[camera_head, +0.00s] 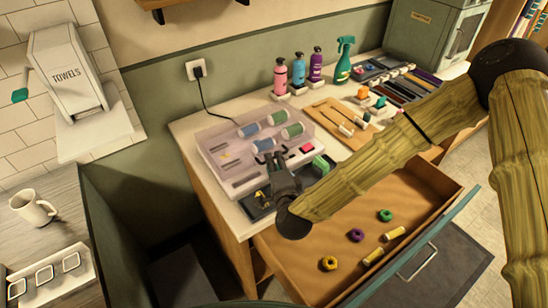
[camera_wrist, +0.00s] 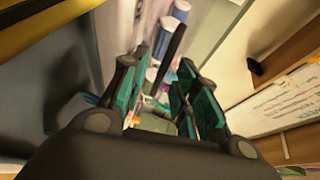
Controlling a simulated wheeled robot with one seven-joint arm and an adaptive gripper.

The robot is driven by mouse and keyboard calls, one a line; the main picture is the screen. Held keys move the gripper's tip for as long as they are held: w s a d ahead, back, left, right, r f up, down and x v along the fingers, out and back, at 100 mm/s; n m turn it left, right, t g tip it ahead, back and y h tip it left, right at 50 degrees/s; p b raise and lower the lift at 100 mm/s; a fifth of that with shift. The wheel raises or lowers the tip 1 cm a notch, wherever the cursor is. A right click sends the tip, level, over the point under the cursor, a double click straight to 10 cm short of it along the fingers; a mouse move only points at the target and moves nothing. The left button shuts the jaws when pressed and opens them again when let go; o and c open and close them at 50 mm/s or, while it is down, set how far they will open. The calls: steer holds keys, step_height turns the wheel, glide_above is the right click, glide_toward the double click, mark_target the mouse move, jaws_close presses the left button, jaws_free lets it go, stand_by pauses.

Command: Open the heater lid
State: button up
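The heater (camera_head: 238,168) is a pale pinkish box on the counter, with a cord to the wall socket. Blue and green rollers (camera_head: 294,130) show through what looks like its translucent lid (camera_head: 222,140), which appears down. A red patch and a green block show at its front right. My gripper (camera_head: 270,157) is over the heater's front part, fingers pointing toward it. In the wrist view my gripper (camera_wrist: 163,62) is open, with a gap between its fingers. Rollers (camera_wrist: 166,55) and a dark bar (camera_wrist: 172,52) show beyond the fingers. I cannot tell whether the fingers touch the lid.
An open drawer (camera_head: 330,255) below my arm holds several coloured rings and yellow rods. Pump bottles (camera_head: 299,70) and a green spray bottle (camera_head: 344,62) stand behind the heater. A wooden board (camera_head: 338,118) with tools lies to its right. The wall socket (camera_head: 196,69) is behind.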

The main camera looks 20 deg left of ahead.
steer(key=shift+w+a, duration=0.25)
steer(key=shift+w, duration=0.3)
steer(key=shift+s+a+r, duration=0.1)
steer(key=shift+a, duration=0.15)
steer(key=shift+w+f, duration=0.25)
steer(key=shift+w, duration=0.1)
steer(key=shift+s+r, duration=0.15)
jaws_close()
